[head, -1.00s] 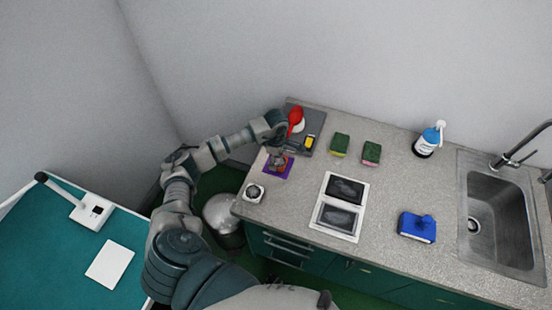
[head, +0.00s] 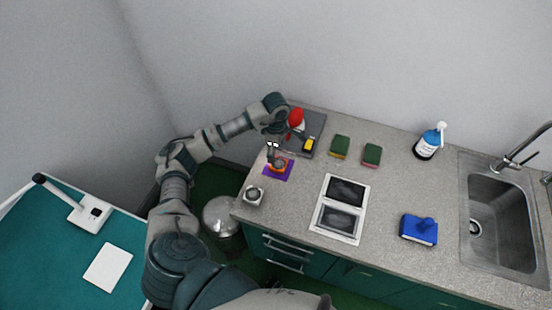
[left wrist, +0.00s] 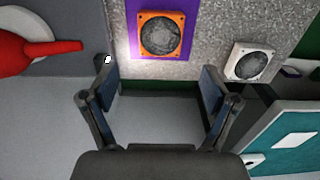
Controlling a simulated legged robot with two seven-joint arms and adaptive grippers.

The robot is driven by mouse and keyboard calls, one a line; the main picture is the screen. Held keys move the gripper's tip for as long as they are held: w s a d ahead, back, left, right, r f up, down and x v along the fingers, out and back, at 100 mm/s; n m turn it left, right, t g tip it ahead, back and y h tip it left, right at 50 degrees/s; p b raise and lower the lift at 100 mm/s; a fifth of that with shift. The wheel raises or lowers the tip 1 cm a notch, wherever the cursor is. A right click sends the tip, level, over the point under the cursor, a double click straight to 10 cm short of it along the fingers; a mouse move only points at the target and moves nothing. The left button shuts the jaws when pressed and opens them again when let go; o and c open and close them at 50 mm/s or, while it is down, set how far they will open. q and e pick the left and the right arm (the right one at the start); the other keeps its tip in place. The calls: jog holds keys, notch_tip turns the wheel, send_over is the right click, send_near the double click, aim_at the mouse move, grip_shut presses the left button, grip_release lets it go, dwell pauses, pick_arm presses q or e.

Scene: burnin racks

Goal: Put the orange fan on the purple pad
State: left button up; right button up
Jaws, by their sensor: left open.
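The orange fan (left wrist: 160,35) lies flat on the purple pad (left wrist: 190,8) in the left wrist view, with purple showing around it. In the head view the fan (head: 278,167) and the pad (head: 287,175) are partly covered by my left gripper (head: 272,157). My left gripper also shows in the left wrist view (left wrist: 155,80), its two fingers spread wide with nothing between them. The fan is beyond the fingertips, apart from them. My right gripper is in neither view.
A white fan (head: 253,194) sits near the counter's left edge. A red pan (head: 296,117) and a yellow item (head: 308,145) are on a grey board. Two sponges (head: 340,146), a framed panel (head: 338,218) and a blue item (head: 418,229) lie farther right.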

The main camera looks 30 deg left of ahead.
pick_arm(q)
jog(key=shift+r, duration=2.3)
